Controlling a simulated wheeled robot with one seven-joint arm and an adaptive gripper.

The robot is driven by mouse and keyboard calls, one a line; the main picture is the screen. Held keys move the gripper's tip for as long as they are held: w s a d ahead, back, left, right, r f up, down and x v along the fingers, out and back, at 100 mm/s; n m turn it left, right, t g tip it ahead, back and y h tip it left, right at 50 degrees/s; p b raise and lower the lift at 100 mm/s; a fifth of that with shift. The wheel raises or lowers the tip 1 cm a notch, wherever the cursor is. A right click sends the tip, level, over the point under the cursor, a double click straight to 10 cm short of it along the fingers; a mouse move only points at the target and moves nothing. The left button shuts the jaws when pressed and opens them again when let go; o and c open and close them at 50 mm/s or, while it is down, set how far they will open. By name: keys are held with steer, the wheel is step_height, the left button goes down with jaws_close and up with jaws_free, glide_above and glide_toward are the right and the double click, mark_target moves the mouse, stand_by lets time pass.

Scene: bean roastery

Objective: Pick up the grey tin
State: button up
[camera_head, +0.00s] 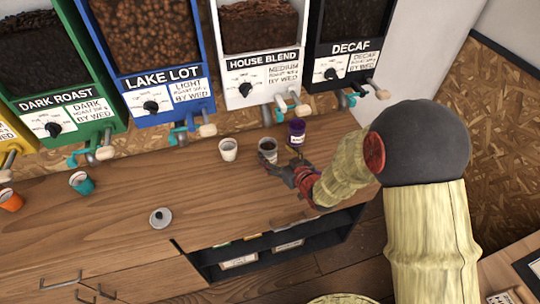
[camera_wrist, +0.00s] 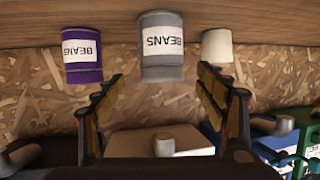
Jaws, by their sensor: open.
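The grey tin (camera_head: 268,144) stands upright on the wooden counter, between a white tin and a purple tin. In the wrist view, which is upside down, the grey tin (camera_wrist: 161,47) with its white BEANS label shows centrally, in line with the gap between the fingers. My gripper (camera_head: 281,166) is open and just in front of the tin, low over the counter. In the wrist view my gripper (camera_wrist: 160,80) has its fingers spread and nothing between them; I cannot tell whether the tips touch the tin. My gripper hides part of the tin's lower side in the head view.
The purple tin (camera_head: 296,132) is close on the right; the white tin (camera_head: 228,149) is on the left. Bean dispensers with spouts overhang the counter's back.

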mark_target(272, 153)
steer(key=x, duration=0.2)
steer(key=b+x, duration=0.1)
steer(key=x, duration=0.2)
steer(key=shift+a+f, duration=0.2)
steer(key=shift+f, duration=0.2)
steer(key=shift+w+a, duration=0.2)
steer(key=shift+w, duration=0.2)
steer(key=shift+c, duration=1.1)
steer(key=c, duration=1.1)
steer(key=shift+c, duration=1.1)
